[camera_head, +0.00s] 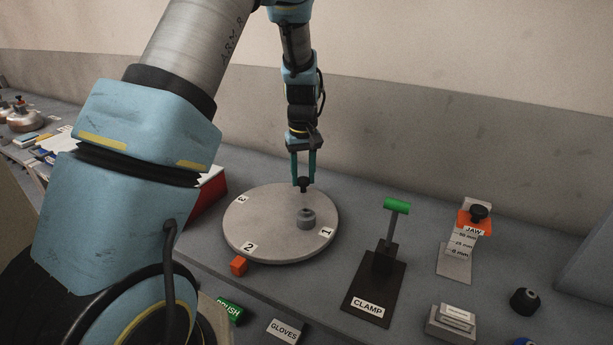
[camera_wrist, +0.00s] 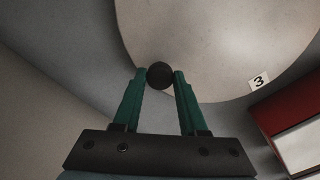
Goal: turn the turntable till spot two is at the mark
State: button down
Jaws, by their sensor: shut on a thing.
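The round grey turntable (camera_head: 262,215) lies on the bench and carries labels 1 (camera_head: 326,232), 2 (camera_head: 249,247) and 3 (camera_head: 242,199). Label 2 is at the front-left rim, close to the orange block (camera_head: 238,266), the likely mark, which sits just outside the rim. A grey cylindrical part (camera_head: 306,222) stands on the disc near label 1. My gripper (camera_head: 304,181) is at the far rim, its green fingers shut on a black knob (camera_head: 304,187). The wrist view shows the knob (camera_wrist: 160,75) between the fingertips, with label 3 (camera_wrist: 259,82) to the right.
A clamp with a green handle (camera_head: 397,206) stands right of the turntable, and a jaw gauge (camera_head: 456,262) farther right. A red box (camera_head: 208,192) is close behind the disc's left side. Brush and gloves labels (camera_head: 286,331) are in front. The wall rises behind.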

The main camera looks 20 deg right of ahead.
jog(key=shift+w+r, duration=0.1)
jog(key=shift+w, duration=0.1)
dwell(0.3)
jog(key=shift+c, duration=2.3)
grip_release()
jog(key=shift+a, duration=0.1)
notch_tip(320, 180, up, 11)
jog(key=b, duration=0.2)
jog(key=s+a+f, duration=0.1)
jog(key=s+a, duration=0.4)
jog(key=a, duration=0.3)
jog(key=s+a+f+t, duration=0.1)
jog(key=s+a, duration=0.3)
jog(key=a, duration=0.4)
jog(key=s+a+f+m, duration=0.1)
jog(key=s+a+f, duration=0.1)
jog(key=s+a, duration=0.3)
jog(key=a, duration=0.3)
jog(key=shift+s+a+f+t, duration=0.3)
jog(key=shift+a, duration=0.1)
